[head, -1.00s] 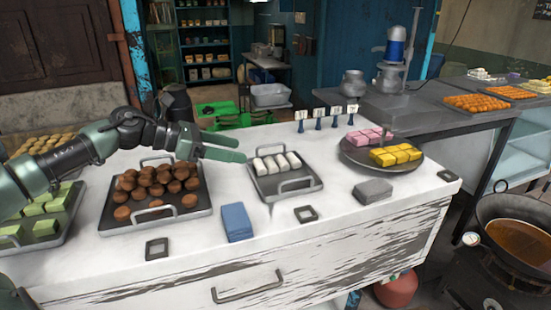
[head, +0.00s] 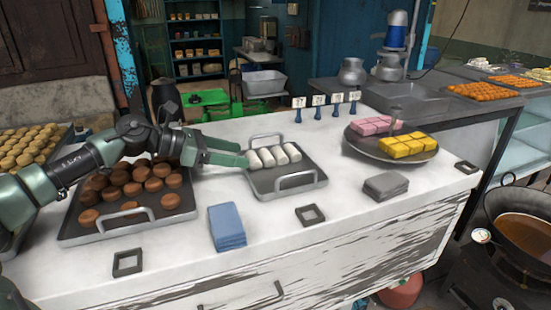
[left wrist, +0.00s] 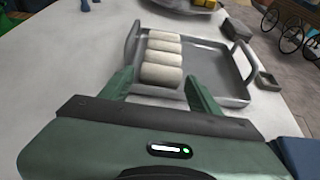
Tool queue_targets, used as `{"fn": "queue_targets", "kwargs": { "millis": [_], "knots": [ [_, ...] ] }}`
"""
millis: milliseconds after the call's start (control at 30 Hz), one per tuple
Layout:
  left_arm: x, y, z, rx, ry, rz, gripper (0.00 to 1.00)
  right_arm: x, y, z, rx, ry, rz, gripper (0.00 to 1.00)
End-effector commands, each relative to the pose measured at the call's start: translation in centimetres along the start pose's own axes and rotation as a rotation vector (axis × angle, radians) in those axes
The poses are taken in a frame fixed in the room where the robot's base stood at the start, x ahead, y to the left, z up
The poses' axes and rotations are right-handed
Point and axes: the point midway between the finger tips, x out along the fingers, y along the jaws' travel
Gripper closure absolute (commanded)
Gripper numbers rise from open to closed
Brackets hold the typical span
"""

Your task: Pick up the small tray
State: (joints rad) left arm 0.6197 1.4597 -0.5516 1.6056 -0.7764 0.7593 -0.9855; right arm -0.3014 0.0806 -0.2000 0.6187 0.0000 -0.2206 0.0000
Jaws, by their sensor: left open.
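The small tray (head: 263,184) is grey metal with a raised handle at its far and near ends. It lies flat on the white counter and holds a row of white rolls (head: 275,156). My left gripper (head: 243,156) is at the tray's left side, its fingers pointing right toward it. In the left wrist view the fingers (left wrist: 160,88) are spread apart, with the near edge of the tray (left wrist: 215,72) and the rolls (left wrist: 163,60) between and beyond them. Whether the fingers touch the tray cannot be told. My right gripper is not in view.
A larger tray (head: 75,233) of round brown sweets lies left, under my left arm. A blue cloth stack (head: 227,226) and a dark square frame (head: 310,215) lie in front. A round plate (head: 370,152) of pink and yellow sweets and a grey stack (head: 386,186) are right.

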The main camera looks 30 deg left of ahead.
Motion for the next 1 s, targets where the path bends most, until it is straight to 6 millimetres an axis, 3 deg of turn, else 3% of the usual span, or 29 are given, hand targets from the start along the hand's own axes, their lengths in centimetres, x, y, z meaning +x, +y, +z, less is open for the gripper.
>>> {"fn": "queue_targets", "kwargs": {
  "millis": [233,400,667,800,900,1000],
  "knots": [
    [3.0,-0.3,1.4,-0.001,-0.004,-0.003,0.38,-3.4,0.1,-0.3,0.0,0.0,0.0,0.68],
    [5.0,-0.2,0.9,-0.001,-0.002,0.0,0.38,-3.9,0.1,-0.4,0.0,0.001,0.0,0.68],
    [5.2,-0.1,0.6,0.0,0.0,0.001,0.38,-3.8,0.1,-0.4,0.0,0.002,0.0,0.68],
    [5.2,-0.1,0.6,0.0,0.0,0.001,0.77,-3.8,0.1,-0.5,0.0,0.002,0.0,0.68],
    [5.2,-0.1,0.6,0.0,0.0,0.001,1.0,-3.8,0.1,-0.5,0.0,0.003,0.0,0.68],
    [5.2,-0.1,0.8,0.0,-0.004,0.002,1.0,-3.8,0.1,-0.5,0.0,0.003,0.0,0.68]
  ]
}}
